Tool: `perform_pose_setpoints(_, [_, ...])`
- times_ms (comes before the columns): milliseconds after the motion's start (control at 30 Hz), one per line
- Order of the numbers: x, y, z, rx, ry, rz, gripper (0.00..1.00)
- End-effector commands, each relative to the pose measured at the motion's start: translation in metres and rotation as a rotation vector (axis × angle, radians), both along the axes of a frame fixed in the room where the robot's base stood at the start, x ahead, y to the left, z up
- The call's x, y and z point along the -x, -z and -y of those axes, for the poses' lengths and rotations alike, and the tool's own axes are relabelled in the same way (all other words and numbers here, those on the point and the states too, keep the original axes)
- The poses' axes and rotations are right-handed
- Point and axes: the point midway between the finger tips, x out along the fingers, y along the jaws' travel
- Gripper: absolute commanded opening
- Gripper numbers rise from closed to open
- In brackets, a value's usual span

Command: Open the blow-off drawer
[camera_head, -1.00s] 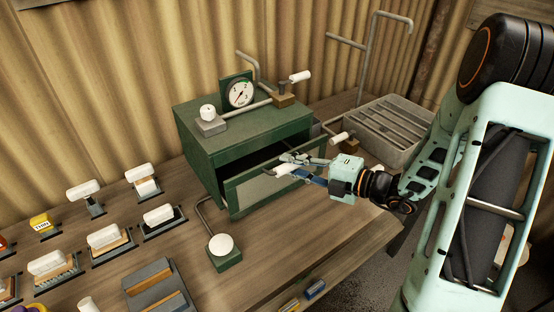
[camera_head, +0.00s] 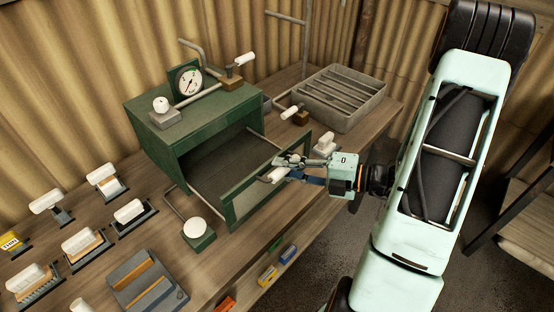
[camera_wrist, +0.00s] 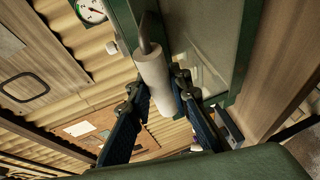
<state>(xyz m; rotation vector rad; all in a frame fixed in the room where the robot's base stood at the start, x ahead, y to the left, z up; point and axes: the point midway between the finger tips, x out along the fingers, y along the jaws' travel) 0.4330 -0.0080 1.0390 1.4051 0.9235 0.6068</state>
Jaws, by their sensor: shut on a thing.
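The blow-off drawer (camera_head: 262,182) has a green frame with a pale front panel.
A pressure gauge (camera_head: 186,82) and white-knobbed valves stand on the cabinet. A round white knob (camera_head: 195,228) sits on the bench before the drawer. A slatted grey tray (camera_head: 343,98) is at the back right. Several white-handled brushes (camera_head: 82,242) lie at left. Open floor shows at right.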

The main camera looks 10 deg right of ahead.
Motion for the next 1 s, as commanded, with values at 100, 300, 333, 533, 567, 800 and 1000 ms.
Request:
perform_pose_setpoints(100, [0.002, 0.000, 0.002, 0.000, 0.001, 0.000, 0.00])
perform_pose_setpoints(300, [0.002, 0.000, 0.002, 0.000, 0.001, 0.000, 0.00])
perform_pose_setpoints(333, [0.001, 0.000, 0.002, 0.000, 0.001, 0.000, 0.00])
perform_pose_setpoints(533, [0.001, 0.000, 0.002, 0.000, 0.002, 0.000, 0.37])
perform_pose_setpoints(567, [0.001, 0.000, 0.002, 0.000, 0.001, 0.000, 0.37])
perform_pose_setpoints(800, [0.001, 0.000, 0.002, 0.000, 0.001, 0.000, 0.37])
perform_pose_setpoints(1000, [0.011, -0.003, 0.018, 0.003, 0.003, 0.002, 0.37])
